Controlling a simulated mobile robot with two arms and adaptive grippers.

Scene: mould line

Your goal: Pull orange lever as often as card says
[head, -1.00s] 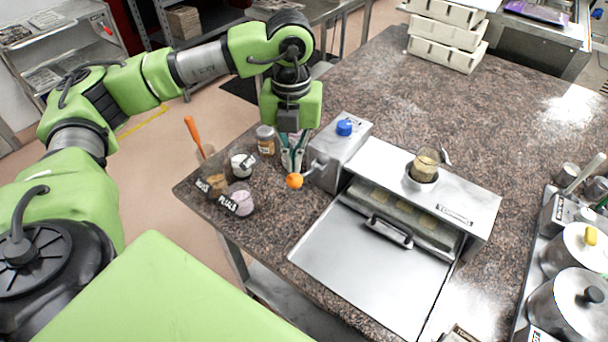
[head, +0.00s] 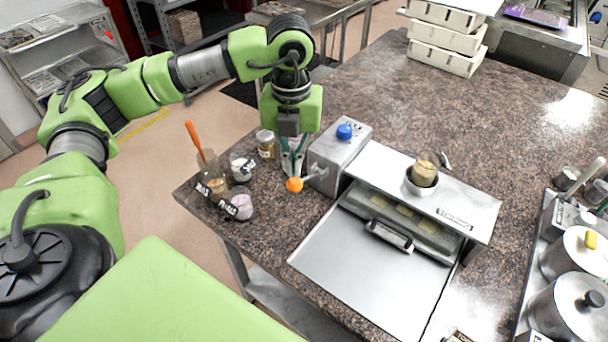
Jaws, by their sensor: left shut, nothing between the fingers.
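The orange lever knob (head: 294,185) sits at the end of a short arm on the left side of a grey metal box (head: 340,155) with a blue knob (head: 344,131). My left gripper (head: 292,172) points down at the lever, its fingertips just behind and above the orange knob. Its fingers are shut and hold nothing; whether they touch the knob I cannot tell. The metal press (head: 470,212) with an open front flap joins the box on the right. Small dark labels lie at the jars, their text too small to read surely. I see no clear count card. My right gripper is not in view.
Small jars, one with pink content (head: 241,204), and an orange-handled tool (head: 194,136) stand left of the lever near the table edge. A glass jar (head: 425,169) sits on the press. White trays (head: 445,56) are stacked at the back. Lidded pots (head: 578,304) stand at the right.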

